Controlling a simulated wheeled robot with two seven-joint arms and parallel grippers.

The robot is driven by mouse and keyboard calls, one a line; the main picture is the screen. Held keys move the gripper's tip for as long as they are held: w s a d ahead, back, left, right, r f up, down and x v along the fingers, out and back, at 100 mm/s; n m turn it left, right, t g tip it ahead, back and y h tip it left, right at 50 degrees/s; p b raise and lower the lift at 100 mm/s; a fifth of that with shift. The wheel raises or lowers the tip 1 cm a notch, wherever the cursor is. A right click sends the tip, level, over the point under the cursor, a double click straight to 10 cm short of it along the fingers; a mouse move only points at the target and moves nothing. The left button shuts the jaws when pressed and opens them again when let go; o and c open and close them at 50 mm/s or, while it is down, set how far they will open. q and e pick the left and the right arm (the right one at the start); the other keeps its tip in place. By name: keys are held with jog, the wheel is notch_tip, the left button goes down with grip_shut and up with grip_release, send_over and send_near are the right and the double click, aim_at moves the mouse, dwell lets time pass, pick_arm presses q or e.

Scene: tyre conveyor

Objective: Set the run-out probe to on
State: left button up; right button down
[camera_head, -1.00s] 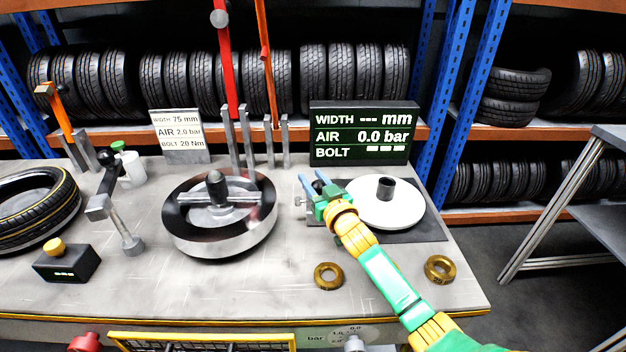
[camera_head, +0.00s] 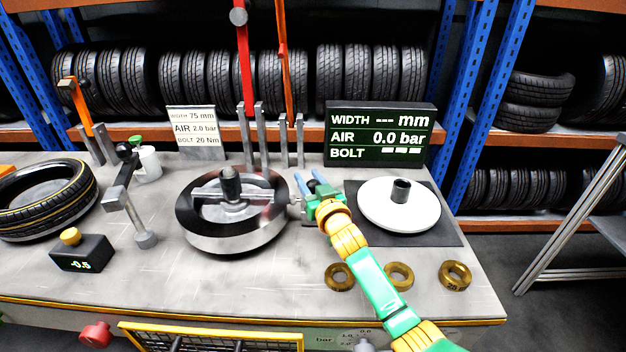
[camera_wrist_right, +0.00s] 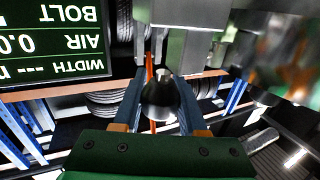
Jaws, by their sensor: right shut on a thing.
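The run-out probe (camera_head: 295,207) is a small grey metal device on the bench, at the right edge of the wheel rim (camera_head: 232,235). Its tip appears to be at the rim; I cannot tell exact contact. My right gripper (camera_head: 313,182) is shut on the probe's dark rounded knob (camera_wrist_right: 160,98), which sits between the blue fingers in the right wrist view. The gripper hides most of the probe's body. A black box (camera_head: 82,254) with a yellow button stands at the front left and reads -0.5. My left gripper is not in view.
A white disc (camera_head: 398,206) on a dark plate lies right of my gripper. Several brass rings (camera_head: 455,275) lie near the front edge. A black display (camera_head: 380,135) stands behind. A lever arm (camera_head: 127,200) and a tyre (camera_head: 40,203) are at the left.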

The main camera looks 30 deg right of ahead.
jog(key=shift+c, duration=2.2)
grip_release()
jog(key=s+a, duration=0.1)
jog(key=s, duration=0.6)
